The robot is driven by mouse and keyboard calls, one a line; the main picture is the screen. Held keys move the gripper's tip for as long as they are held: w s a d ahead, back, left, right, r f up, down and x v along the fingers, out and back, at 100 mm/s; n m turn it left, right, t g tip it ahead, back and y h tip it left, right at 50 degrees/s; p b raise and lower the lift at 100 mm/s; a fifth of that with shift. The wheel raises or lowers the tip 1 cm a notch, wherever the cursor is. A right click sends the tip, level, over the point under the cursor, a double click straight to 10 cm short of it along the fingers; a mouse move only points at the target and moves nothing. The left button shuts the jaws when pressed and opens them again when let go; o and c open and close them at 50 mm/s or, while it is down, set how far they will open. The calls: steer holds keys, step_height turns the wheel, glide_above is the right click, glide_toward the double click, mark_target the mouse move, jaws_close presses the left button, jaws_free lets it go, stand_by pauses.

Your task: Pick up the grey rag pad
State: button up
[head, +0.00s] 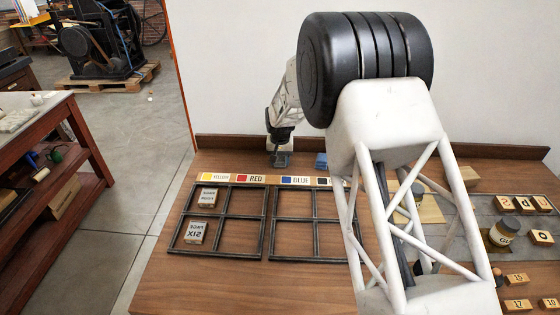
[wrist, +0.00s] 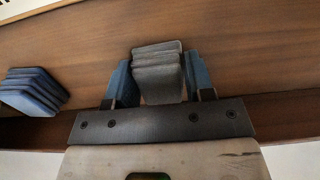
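The grey rag pad (wrist: 158,72) is a small stack of folded grey layers in the middle of the wrist view. My gripper (wrist: 160,80) has its two blue-faced fingers on either side of it, close along both flanks. I cannot tell whether the fingers press on the pad or a thin gap remains. In the head view my gripper (head: 281,148) points down at the back of the table, over the grey pad (head: 281,160), which appears to be at table level.
A blue rag pad (wrist: 32,90) lies left of my gripper in the wrist view; it is on the right in the head view (head: 321,160). In front are colour labels (head: 250,179) and dark divided frames (head: 264,222) with two lettered blocks. A low wooden ledge (head: 235,142) runs behind.

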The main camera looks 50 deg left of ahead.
mark_target(280, 159)
steer(key=shift+c, duration=1)
steer(key=shift+r, duration=0.1)
steer(key=shift+r, duration=0.8)
steer(key=shift+d+r, duration=0.1)
steer(key=shift+r, duration=0.85)
steer(key=s+d, duration=0.3)
steer(key=d, duration=0.1)
steer(key=s+d+r, duration=0.1)
steer(key=s+d, duration=0.1)
steer(key=d, duration=0.3)
steer(key=s+d, duration=0.3)
steer(key=d, duration=0.1)
steer(key=shift+s+d+r, duration=0.15)
steer(key=shift+s, duration=0.15)
